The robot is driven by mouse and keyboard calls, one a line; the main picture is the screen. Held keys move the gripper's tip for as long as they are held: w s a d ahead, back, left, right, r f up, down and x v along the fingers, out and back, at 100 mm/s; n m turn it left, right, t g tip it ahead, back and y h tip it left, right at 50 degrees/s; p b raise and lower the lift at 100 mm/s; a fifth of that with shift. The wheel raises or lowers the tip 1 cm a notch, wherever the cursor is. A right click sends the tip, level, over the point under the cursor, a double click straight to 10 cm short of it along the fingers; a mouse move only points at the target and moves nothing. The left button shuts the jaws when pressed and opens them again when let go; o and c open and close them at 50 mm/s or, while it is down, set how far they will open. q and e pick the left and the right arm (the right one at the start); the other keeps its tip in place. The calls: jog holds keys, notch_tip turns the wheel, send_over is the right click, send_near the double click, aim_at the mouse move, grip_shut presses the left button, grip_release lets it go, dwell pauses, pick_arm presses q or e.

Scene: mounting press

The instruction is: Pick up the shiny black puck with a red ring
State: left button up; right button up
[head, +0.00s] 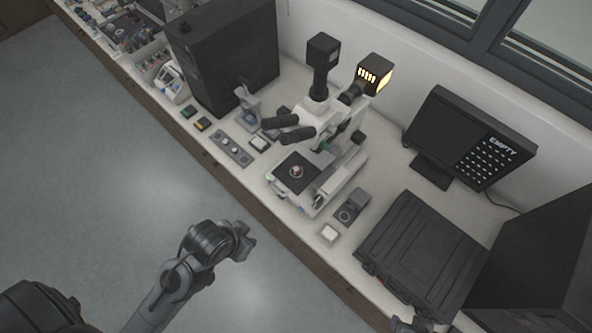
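A small round piece with a reddish tint (296,171) sits on the dark stage plate of the microscope (318,135). It is too small to tell whether it is the shiny black puck with a red ring, and I make out no other such puck. My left gripper (246,242) is over the floor in front of the bench, apart from everything. Its fingers are too dark and small to show whether they are open. A small part of my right arm or gripper (408,326) shows at the bottom edge, in front of the black case; its fingers are not clear.
The white bench (228,174) runs diagonally, with a tall black cabinet (225,50) on its left part. A monitor reading EMPTY (470,137), a black case (422,255) and a dark box (540,265) stand on the right. The floor (110,160) is clear.

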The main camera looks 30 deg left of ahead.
pick_arm(q)
jog(key=shift+o, duration=0.2)
dwell(0.3)
jog(key=o, duration=0.5)
